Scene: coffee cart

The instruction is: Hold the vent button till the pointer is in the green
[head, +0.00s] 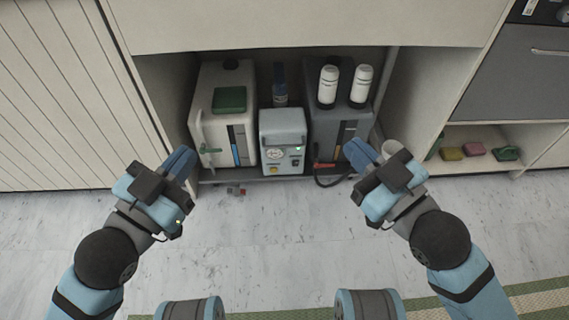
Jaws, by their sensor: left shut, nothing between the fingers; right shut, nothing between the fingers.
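A pale blue unit (283,127) stands in the middle of the low open cabinet bay. A small round gauge (275,154) is on its front; its pointer and green zone are too small to read. Small controls show beside and below the gauge, and I cannot tell which is the vent button. My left gripper (180,161) is shut and empty, to the left of the unit and in front of the white tank. My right gripper (358,152) is shut and empty, to the right, in front of the dark grey unit. Both are apart from the pale blue unit.
A white tank (212,120) with a green pad (229,100) stands left. A dark grey unit (322,125) with two white-topped cylinders (328,85) and a red-handled lever (324,166) stands right. Colored sponges (474,149) lie on the right shelf. The floor in front is mostly clear.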

